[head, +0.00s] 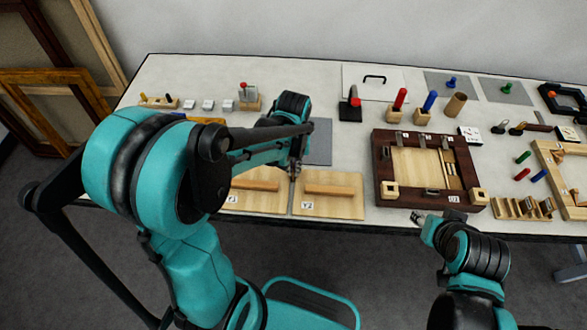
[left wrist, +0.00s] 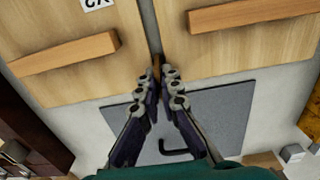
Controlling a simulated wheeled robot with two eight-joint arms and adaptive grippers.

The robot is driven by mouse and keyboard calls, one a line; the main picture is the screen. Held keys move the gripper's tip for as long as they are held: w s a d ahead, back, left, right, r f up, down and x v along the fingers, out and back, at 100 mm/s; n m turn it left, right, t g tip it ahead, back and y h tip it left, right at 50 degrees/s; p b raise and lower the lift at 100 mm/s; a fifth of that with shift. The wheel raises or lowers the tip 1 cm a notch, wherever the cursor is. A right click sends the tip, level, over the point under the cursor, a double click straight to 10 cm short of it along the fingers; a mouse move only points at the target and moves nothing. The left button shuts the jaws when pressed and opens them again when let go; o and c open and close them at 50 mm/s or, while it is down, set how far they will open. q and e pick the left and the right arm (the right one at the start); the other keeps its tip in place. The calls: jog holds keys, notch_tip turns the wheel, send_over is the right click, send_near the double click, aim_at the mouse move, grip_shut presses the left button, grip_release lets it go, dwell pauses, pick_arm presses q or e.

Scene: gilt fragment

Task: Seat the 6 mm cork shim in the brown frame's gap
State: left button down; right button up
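My left gripper (head: 293,175) is over the back end of the slit between two light wooden boards. In the left wrist view its fingertips (left wrist: 159,77) are close together around a thin brown piece (left wrist: 156,64), which looks like the cork shim; its lower end is at the slit, and I cannot tell whether it touches the boards. The dark brown frame (head: 380,165) lies to the right, with a pale panel (head: 415,170) inside and narrow strips at the panel's right side. My right gripper (head: 425,218) is low at the table's front edge, before the frame; its opening is unclear.
The left board (head: 240,203) and right board (head: 340,208) each carry a wooden bar. A grey mat (head: 320,142) lies behind them. Colored-handled tools stand behind the frame. A notched wooden block (head: 522,208) and a lighter frame (head: 548,160) are at right.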

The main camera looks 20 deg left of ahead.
pick_arm(q)
jog(key=c, duration=2.1)
grip_release()
jog(key=shift+f, duration=0.15)
jog(key=o, duration=0.4)
jog(key=shift+r, duration=0.2)
